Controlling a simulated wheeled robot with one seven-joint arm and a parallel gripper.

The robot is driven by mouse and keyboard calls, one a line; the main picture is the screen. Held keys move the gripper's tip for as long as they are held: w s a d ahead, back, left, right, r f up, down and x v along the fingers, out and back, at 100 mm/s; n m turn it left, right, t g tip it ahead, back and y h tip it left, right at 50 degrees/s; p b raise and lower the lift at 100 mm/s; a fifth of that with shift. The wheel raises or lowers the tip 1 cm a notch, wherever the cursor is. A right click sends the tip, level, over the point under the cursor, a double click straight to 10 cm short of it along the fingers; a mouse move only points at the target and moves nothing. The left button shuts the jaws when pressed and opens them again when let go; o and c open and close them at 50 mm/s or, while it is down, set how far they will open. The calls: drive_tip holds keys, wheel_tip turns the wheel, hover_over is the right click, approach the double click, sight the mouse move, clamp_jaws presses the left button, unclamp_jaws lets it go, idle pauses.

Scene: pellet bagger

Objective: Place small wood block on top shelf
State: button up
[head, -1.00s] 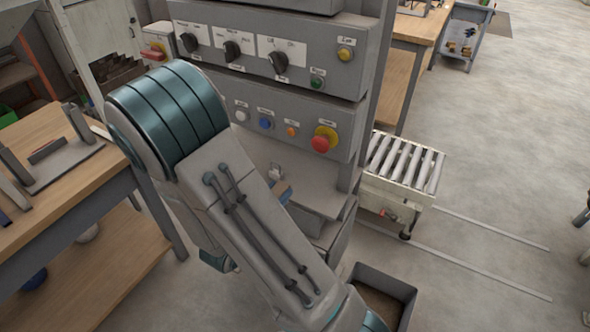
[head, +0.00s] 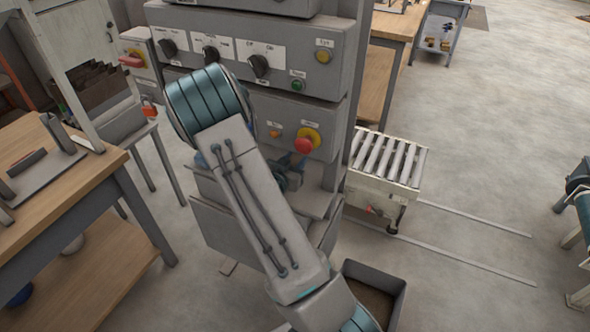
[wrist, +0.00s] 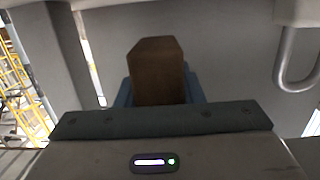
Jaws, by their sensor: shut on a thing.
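A small brown wood block (wrist: 156,62) stands out from between the blue-grey fingers of my gripper (wrist: 158,92) in the wrist view. The gripper is shut on it. In the head view my gripper (head: 292,172) is partly hidden behind my forearm, in front of the grey machine below its lower button panel. The block cannot be made out there. A grey ledge (head: 318,204) of the machine lies just below the gripper. I cannot tell which surface is the top shelf.
The grey control panel (head: 325,62) with knobs and a red stop button (head: 305,143) is close above the gripper. A curved metal loop (wrist: 298,62) hangs right of the block in the wrist view. A roller conveyor (head: 388,165), an open bin (head: 372,290) and a wooden workbench (head: 60,200) stand around.

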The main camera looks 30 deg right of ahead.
wheel_tip(320, 180, down, 4)
drive_tip(key=shift+r, duration=0.2)
drive_tip(key=shift+d+f, duration=0.2)
drive_tip(key=shift+f, duration=0.1)
drive_tip(key=shift+f, duration=0.1)
drive_tip(key=o, duration=1)
